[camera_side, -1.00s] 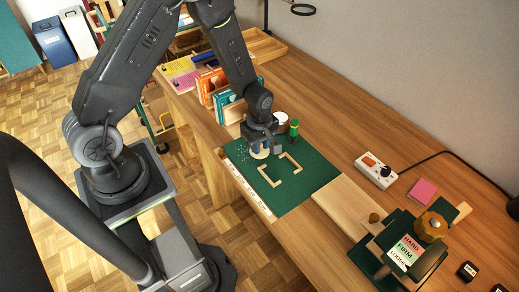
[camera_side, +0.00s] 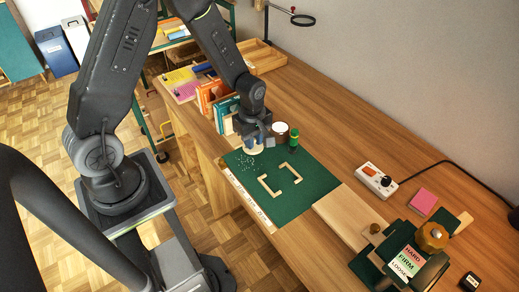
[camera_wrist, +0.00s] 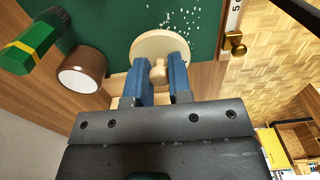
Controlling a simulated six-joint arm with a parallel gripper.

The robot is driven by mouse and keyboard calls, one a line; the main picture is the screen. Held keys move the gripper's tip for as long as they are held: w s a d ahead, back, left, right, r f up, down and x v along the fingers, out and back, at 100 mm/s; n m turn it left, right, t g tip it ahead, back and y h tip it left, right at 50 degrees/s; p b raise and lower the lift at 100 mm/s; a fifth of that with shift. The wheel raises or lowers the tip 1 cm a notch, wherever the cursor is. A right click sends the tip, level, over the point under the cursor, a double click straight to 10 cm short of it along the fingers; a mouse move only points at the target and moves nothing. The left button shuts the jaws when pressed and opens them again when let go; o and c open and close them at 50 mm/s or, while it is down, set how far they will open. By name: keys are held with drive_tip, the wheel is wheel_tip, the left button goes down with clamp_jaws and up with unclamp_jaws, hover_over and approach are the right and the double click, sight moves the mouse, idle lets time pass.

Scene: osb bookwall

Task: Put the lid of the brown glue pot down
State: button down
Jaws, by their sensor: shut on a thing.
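The lid is a pale round wooden disc with a knob, seen in the wrist view (camera_wrist: 160,46) and in the side view (camera_side: 253,150). My gripper (camera_wrist: 163,72) is shut on its knob with blue fingers on either side. The lid is over the far-left edge part of the green mat (camera_side: 318,183); I cannot tell whether it touches the mat. The brown glue pot (camera_wrist: 82,74) stands beside the gripper, at the left in the wrist view, with a pale top. It is partly hidden in the side view (camera_side: 280,130).
A green bottle (camera_side: 293,140) stands close to the pot. White specks (camera_wrist: 180,22) lie on the mat near the lid. Light wooden corner pieces (camera_side: 269,186) lie mid-mat. Upright books (camera_side: 213,97) stand behind the gripper. The mat's near right part is clear.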

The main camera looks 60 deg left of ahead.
drive_tip(key=s+a+r, duration=0.5)
drive_tip(key=a+r, duration=0.1)
drive_tip(key=a, duration=0.2)
drive_tip(key=m, duration=0.9)
hover_over(251, 171)
wheel_tip(251, 171, down, 7)
drive_tip(key=shift+f, duration=2)
drive_tip(key=shift+f, duration=0.2)
drive_tip(key=c, duration=1)
unclamp_jaws()
drive_tip(key=shift+c, duration=0.2)
